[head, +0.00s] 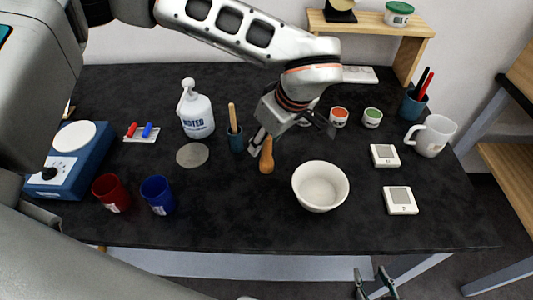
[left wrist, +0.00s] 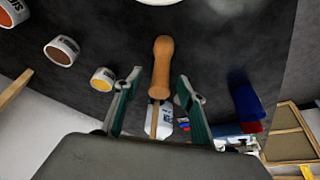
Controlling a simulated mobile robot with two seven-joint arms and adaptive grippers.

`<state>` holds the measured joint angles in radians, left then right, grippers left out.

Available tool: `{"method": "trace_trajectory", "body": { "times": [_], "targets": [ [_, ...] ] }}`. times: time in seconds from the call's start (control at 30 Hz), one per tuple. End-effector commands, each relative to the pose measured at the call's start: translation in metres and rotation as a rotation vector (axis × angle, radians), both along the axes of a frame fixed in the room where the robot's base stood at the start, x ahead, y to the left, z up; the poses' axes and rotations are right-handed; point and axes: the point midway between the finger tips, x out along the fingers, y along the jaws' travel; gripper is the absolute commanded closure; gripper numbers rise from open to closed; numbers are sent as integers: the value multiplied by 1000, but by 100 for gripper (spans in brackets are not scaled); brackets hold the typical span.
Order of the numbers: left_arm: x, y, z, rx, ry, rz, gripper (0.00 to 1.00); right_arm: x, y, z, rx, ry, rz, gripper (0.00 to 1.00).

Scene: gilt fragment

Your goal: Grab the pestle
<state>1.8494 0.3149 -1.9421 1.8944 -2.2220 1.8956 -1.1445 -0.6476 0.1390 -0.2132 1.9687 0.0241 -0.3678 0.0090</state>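The wooden pestle (head: 267,156) is on the dark table, left of the white bowl (head: 320,188). My left gripper (head: 291,136) is low over the table beside the pestle, with its fingers spread. In the left wrist view the pestle (left wrist: 162,66) shows between and just beyond the two open fingertips (left wrist: 156,82); neither finger visibly touches it. I cannot tell how far above the pestle the fingers are. My right gripper (head: 374,283) is open and empty below the table's front edge.
Small jars (head: 339,117) stand behind right. Red (head: 110,192) and blue (head: 158,195) cups are front left. The front centre table is clear.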

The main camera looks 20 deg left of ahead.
Motion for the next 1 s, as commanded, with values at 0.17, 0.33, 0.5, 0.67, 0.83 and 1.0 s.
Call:
{"method": "trace_trajectory", "body": {
  "times": [0.17,0.33,0.5,0.67,0.83,1.0],
  "targets": [
    [0,0,0,0,0,0,63,0,0,-1,0,1,0,60],
    [0,0,0,0,0,0,100,-1,-1,-3,-2,6,-1,60],
    [0,0,0,0,0,0,100,-3,-1,-5,-3,10,0,60],
    [0,0,2,0,-1,0,100,-3,-1,-6,-3,11,0,60],
    [1,0,11,0,-3,1,100,-3,-1,-6,-3,11,0,60],
    [2,0,40,-2,-8,0,100,-2,-1,-5,-2,9,0,60]
  ]
}}
